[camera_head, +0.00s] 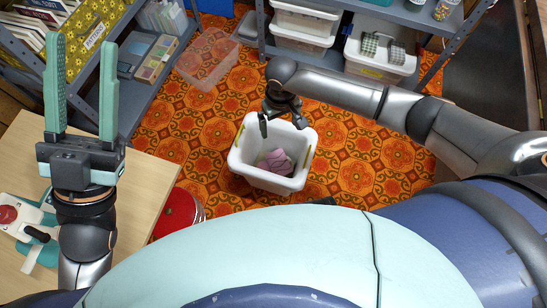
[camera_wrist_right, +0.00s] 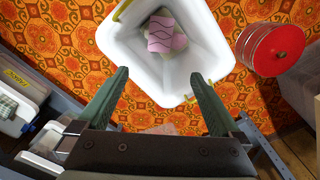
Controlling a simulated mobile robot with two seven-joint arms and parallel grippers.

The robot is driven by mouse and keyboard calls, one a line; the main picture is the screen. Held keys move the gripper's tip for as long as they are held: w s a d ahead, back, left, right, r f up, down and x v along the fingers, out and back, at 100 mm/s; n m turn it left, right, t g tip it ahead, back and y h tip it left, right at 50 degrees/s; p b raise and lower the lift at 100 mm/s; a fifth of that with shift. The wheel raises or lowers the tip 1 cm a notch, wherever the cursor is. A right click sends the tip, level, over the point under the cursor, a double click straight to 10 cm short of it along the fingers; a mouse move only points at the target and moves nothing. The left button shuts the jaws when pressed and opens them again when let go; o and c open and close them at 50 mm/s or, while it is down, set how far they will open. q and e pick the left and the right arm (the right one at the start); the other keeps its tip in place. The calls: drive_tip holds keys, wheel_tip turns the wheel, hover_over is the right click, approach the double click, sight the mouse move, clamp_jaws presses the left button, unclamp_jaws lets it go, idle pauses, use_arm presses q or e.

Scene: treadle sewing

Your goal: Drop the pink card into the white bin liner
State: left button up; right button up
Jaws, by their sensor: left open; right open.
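The pink card (camera_head: 278,160), marked with dark wavy lines, lies inside the white bin (camera_head: 262,180), at its bottom. The right wrist view also shows the card (camera_wrist_right: 165,36) within the white walls of the bin (camera_wrist_right: 126,45). My right gripper (camera_head: 282,127) is above the far side of the bin, pointing down. Its fingers (camera_wrist_right: 160,74) are spread and empty, apart from the card. My left gripper (camera_head: 82,45) is open and empty, raised over the table's left side, well away from the bin.
A wooden table (camera_head: 145,195) stands at the left, with a teal and white device (camera_head: 22,220) on it. A red round tin (camera_head: 178,212) stands between table and bin. Grey shelves with white tubs (camera_head: 380,65) are at the back.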

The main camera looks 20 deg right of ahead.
use_arm(q)
wheel_tip(320, 180, up, 7)
drive_tip(key=m+p, duration=0.1)
drive_tip(key=p, duration=0.5)
drive_tip(key=shift+s+a+f, duration=0.15)
drive_tip(key=shift+a, duration=0.2)
use_arm(e)
wheel_tip(320, 180, up, 12)
drive_tip(key=shift+r, duration=0.25)
use_arm(q)
drive_tip(key=shift+t, duration=0.3)
